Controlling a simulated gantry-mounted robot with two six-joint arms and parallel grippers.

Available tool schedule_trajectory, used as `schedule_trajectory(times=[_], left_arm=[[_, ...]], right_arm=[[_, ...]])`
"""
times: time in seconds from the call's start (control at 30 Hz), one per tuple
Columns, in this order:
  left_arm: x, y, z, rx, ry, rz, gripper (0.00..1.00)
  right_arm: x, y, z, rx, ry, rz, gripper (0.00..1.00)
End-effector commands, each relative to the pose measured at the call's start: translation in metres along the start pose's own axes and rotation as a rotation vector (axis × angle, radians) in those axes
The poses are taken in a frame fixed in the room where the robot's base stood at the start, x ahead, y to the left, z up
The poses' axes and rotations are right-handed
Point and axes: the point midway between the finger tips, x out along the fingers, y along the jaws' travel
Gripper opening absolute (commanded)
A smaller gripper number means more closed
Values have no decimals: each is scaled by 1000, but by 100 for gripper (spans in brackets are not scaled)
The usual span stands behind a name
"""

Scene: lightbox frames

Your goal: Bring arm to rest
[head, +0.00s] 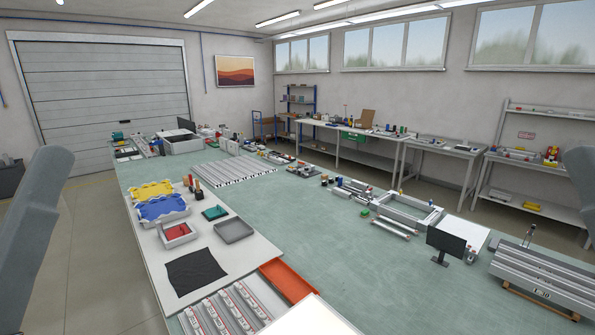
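Parts of my two arms show as grey links at the left and right edges of the head view. Neither gripper is in the picture, so what they hold or how they stand is hidden. The large green-topped workbench (330,232) fills the middle of the view, and no arm part is seen touching it.
A white board on the bench's left bears blue and yellow trays, a grey tray (233,230) and a black cloth (194,271). An orange tray (289,281) lies nearer. A frame (404,213) and small monitor (447,244) stand right. The bench's middle is clear.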

Motion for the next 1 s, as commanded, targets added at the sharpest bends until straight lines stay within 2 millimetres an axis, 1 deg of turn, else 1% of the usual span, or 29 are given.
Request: schedule_trajectory(times=[0.03,0.1,0.2,0.3,0.33,0.4,0.47,1.0], left_arm=[[39,0,-36,0,0,0,68],[64,0,-59,1,0,0,68],[97,0,-89,1,0,-1,68],[121,-1,-111,1,-1,-1,68],[125,-1,-115,1,-1,-1,68],[133,-1,-122,2,-1,-1,68],[135,-1,-124,2,-1,-1,68],[133,-1,-122,2,0,-1,68]], right_arm=[[39,0,-36,0,0,0,0],[64,0,-59,0,0,0,0],[97,0,-90,0,0,0,0],[121,0,-111,0,0,0,0],[125,0,-116,0,0,0,0],[133,0,-122,0,0,0,0],[135,0,-124,0,0,0,0],[132,0,-122,0,-1,0,0]])
